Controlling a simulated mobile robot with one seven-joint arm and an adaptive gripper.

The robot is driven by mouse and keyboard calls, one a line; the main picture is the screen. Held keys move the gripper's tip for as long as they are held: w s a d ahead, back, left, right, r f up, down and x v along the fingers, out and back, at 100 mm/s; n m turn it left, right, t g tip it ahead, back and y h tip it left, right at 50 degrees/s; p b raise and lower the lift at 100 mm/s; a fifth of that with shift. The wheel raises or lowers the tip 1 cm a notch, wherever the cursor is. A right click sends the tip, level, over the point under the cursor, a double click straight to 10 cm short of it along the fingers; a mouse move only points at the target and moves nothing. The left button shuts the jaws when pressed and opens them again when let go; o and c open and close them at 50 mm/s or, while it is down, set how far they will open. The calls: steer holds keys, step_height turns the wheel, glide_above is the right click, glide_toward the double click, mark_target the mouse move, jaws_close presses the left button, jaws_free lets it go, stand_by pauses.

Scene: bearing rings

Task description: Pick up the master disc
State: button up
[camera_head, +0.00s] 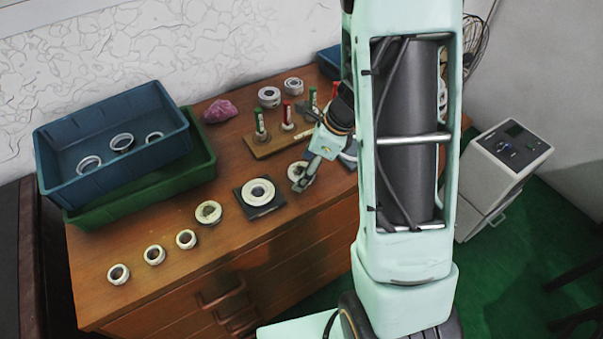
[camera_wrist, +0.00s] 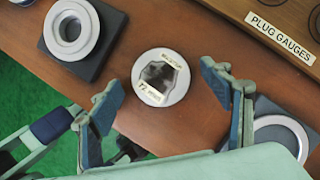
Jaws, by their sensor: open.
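The master disc (camera_wrist: 182,85) is a pale round disc with a dark centre and two small printed labels, whose lettering is too small to read surely. It lies flat on the wooden bench top. My gripper (camera_wrist: 165,98) is open and empty, with one finger on each side of the disc in the wrist view and the disc slightly ahead of the fingertips. I cannot tell the exact height above it. In the head view the disc (camera_head: 308,180) is partly hidden by my gripper (camera_head: 303,172).
A ring on a dark square plate (camera_wrist: 106,50) lies left of the disc. Another ring (camera_wrist: 297,137) on a dark base sits close to my right finger. The plug gauge stand (camera_head: 262,149) stands behind. Stacked blue (camera_head: 72,176) and green bins (camera_head: 203,170) and several loose rings are left.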

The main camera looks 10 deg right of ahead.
steer(key=c, duration=1.7)
steer(key=shift+c, duration=0.2)
steer(key=shift+r, duration=0.15)
